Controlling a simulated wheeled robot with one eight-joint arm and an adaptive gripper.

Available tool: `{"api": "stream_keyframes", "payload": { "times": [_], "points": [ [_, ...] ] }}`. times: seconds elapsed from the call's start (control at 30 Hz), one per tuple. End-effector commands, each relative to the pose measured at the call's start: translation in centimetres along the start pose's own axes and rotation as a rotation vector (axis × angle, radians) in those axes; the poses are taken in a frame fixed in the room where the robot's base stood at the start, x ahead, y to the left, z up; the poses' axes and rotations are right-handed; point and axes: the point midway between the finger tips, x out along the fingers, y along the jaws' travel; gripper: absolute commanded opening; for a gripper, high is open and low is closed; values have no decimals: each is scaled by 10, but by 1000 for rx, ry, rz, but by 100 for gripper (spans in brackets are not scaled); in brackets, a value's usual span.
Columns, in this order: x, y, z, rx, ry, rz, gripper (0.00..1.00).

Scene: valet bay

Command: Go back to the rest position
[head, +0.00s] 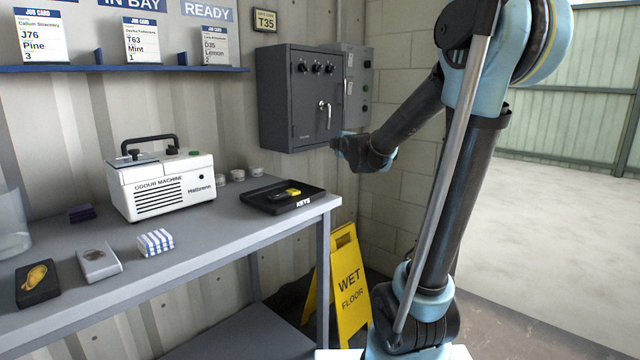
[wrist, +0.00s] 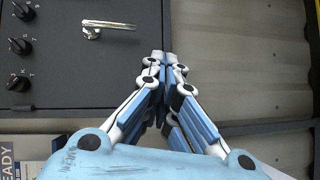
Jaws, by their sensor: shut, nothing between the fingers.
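My gripper (wrist: 165,58) is shut and empty, its fingertips together in the wrist view. The cabinet door looks closed, with a silver handle (head: 324,108) and several black knobs. The handle also shows in the wrist view (wrist: 108,27), beyond and to the left of the fingertips. I cannot tell whether the gripper touches the cabinet.
The workbench (head: 230,232) holds an odour machine (head: 160,185), a black key tray (head: 262,198) with a yellow item, and small boxes. A yellow wet-floor sign (head: 345,285) stands beside the bench, near my arm's base. Open floor (head: 560,220) lies to the right.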

Motion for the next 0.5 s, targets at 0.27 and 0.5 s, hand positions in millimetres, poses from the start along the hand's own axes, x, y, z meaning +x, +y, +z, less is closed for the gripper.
{"api": "stream_keyframes", "payload": {
  "times": [0.27,0.5],
  "points": [
    [-86,-82,45,368,-171,-278,0],
    [-173,-158,72,687,-383,-480,0]
  ]
}}
